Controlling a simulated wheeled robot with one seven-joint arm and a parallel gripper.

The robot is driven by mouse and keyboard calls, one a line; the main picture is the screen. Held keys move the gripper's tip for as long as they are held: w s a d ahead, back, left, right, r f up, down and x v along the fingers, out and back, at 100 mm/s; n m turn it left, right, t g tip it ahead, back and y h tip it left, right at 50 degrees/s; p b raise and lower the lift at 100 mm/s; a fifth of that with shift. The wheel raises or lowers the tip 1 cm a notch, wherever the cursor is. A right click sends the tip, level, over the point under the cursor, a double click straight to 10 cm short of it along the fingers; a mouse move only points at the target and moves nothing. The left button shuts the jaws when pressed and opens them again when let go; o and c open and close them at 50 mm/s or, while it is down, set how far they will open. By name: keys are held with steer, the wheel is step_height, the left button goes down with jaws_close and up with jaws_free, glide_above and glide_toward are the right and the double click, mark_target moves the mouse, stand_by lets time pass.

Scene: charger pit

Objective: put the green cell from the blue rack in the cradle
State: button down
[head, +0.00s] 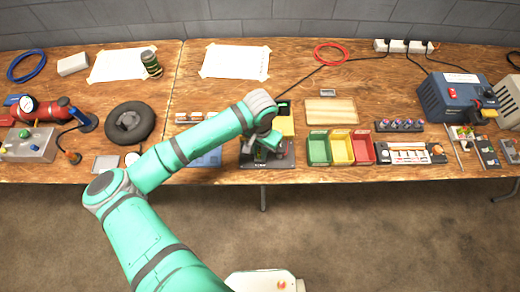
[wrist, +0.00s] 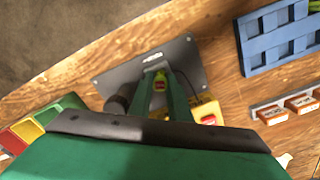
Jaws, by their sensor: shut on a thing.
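My gripper (wrist: 160,84) is shut on the green cell (wrist: 160,76), of which only a small green-yellow end with a red patch shows between the fingers. In the head view my gripper (head: 265,150) is over the dark cradle plate (head: 285,161). The grey cradle plate (wrist: 112,84) lies under the fingertips in the wrist view. The fingers hide the cell's lower end, so I cannot tell whether it touches the cradle. The blue rack (wrist: 256,55) is at the upper right of the wrist view and partly behind my arm in the head view (head: 208,160).
A yellow block (head: 286,124) with a red part stands at the back of the cradle plate. Green, yellow and red bins (head: 341,149) stand close to its right. A black tyre (head: 129,122) lies to the left. The table's front edge is close to the plate.

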steer(key=c, duration=1.6)
jaws_free()
steer(key=shift+o, duration=0.2)
steer(key=shift+r, duration=3.45)
